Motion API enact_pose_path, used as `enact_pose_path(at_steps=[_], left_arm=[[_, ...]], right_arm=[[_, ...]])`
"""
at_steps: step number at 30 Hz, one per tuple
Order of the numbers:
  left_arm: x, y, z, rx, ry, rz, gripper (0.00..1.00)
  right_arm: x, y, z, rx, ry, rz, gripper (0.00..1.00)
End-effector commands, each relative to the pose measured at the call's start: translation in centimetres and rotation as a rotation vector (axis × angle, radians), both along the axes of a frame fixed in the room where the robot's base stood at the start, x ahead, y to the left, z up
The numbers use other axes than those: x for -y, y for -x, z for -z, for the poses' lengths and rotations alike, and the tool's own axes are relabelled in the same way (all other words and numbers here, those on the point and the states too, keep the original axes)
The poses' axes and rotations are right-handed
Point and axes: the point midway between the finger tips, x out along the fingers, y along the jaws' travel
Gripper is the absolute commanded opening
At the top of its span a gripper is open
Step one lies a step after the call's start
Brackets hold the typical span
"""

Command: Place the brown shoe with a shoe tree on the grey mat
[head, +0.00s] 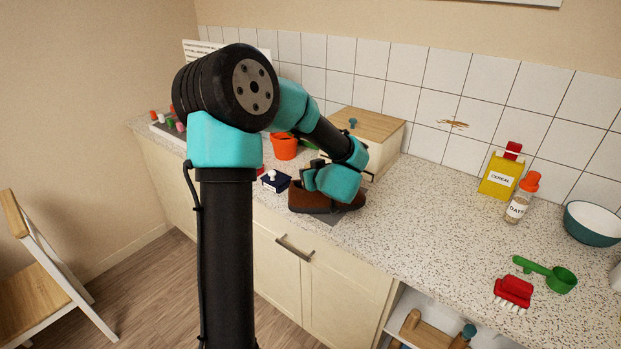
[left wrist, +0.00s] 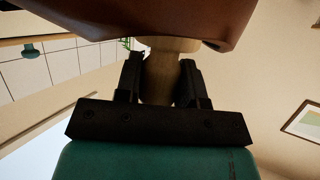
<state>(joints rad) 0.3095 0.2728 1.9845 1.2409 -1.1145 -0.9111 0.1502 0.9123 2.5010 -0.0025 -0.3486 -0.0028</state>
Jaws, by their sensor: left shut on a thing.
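The brown shoe (head: 308,198) is at the front edge of the counter in the head view, partly hidden behind my left wrist. Its brown body (left wrist: 130,18) fills the top of the left wrist view, with the pale wooden shoe tree (left wrist: 160,72) sticking out of it. My left gripper (left wrist: 162,75) is shut on the wooden shoe tree, one black finger on each side. A grey mat (head: 329,218) shows in part just below the shoe in the head view. I cannot tell whether the shoe touches it. My right gripper is not in view.
A wooden-lidded bin (head: 382,130) is behind. The counter's middle is clear.

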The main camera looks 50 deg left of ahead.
Motion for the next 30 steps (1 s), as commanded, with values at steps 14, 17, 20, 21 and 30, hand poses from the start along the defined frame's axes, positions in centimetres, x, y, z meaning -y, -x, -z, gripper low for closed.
enact_pose_path(at_steps=[14,17,20,21,30], left_arm=[[0.0,0.0,1.6,0.001,-0.001,-0.001,0.0],[0.0,0.0,1.9,0.0,-0.001,-0.001,0.37],[0.0,0.0,1.8,0.0,-0.001,-0.001,0.47],[0.0,0.0,1.8,0.0,-0.001,-0.001,0.5],[0.0,0.0,1.8,0.001,-0.001,-0.001,0.61]], right_arm=[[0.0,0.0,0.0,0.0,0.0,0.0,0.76],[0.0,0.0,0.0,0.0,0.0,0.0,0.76],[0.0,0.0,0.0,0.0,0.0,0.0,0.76],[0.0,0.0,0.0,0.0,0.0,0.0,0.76],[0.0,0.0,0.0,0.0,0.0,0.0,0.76]])
